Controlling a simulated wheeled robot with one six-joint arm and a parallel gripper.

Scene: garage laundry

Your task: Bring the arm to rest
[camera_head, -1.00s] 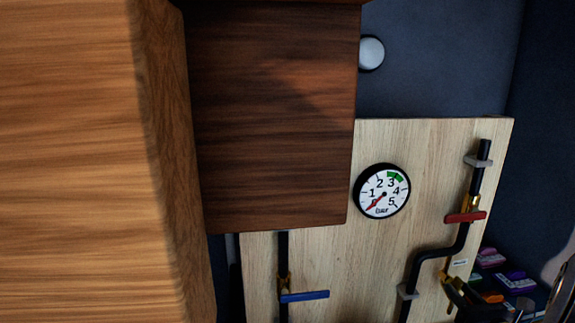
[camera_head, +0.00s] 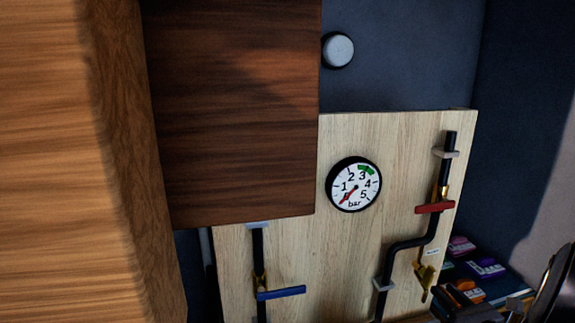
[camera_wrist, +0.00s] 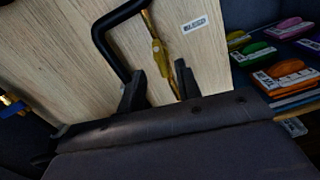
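My gripper (camera_wrist: 158,88) shows in the wrist view with two dark fingers apart and nothing held between them. A brass bleed fitting (camera_wrist: 159,52) lies beyond the fingertips, near a label reading "BLEED" (camera_wrist: 193,24). I cannot tell the exact gap between them. In the head view, the brass fitting (camera_head: 424,278) hangs at the lower right of the wooden board (camera_head: 330,250). Part of my arm shows dark at the lower right edge there. The gripper's fingers are not clear in that view.
The board carries a pressure gauge (camera_head: 353,184) with its needle at the low end, a red lever (camera_head: 435,207) and a blue lever (camera_head: 281,293). Dark wooden cabinetry (camera_head: 235,110) blocks the upper left. Several colourful boxes (camera_head: 486,267) sit at the lower right.

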